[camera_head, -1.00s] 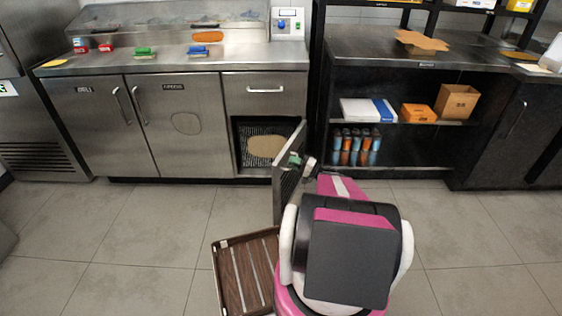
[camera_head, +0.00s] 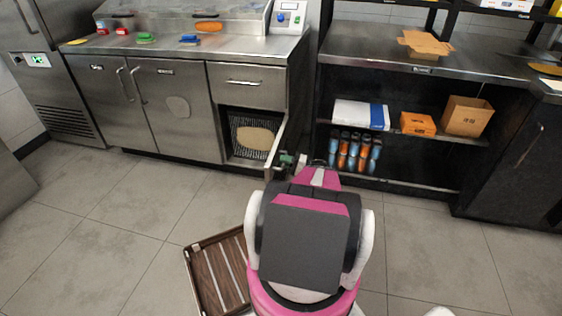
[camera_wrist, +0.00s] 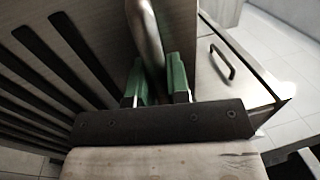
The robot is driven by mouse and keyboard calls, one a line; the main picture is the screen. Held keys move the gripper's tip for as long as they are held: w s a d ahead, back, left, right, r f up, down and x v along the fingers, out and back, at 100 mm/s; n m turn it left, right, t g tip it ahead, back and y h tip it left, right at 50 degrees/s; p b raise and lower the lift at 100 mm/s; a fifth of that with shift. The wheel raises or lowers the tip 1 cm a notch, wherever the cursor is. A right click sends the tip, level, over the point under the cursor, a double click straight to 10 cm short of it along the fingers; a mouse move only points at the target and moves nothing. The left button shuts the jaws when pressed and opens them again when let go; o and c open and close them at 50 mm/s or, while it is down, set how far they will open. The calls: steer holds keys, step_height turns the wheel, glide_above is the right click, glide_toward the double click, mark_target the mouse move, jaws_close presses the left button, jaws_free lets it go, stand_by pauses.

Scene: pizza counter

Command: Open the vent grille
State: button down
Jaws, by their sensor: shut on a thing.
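The vent grille (camera_head: 277,148) is a hinged panel on the lower right compartment of the steel counter. It stands swung outward, seen nearly edge-on in the head view, and the compartment behind it is exposed. In the wrist view the grille (camera_wrist: 52,62) shows dark slots on the left. My gripper (camera_head: 287,160) is at the outer face of the grille. In the wrist view my gripper (camera_wrist: 157,82) has its green fingers on both sides of the metal bar handle (camera_wrist: 147,38), shut on it. The lower end of the handle is hidden between the fingers.
Inside the compartment are dark mesh and a tan oval (camera_head: 254,138). A drawer (camera_head: 246,84) sits above it. A brown slatted crate (camera_head: 190,262) lies on the floor left of my arm. A dark shelf unit (camera_head: 392,181) stands right. The floor at left is clear.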

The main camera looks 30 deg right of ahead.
steer(key=shift+d, duration=0.2)
steer(key=c, duration=1.1)
jaws_free()
steer(key=v, duration=1)
steer(key=shift+s+d, duration=0.2)
steer(key=shift+d, duration=0.1)
steer(key=shift+d, duration=0.1)
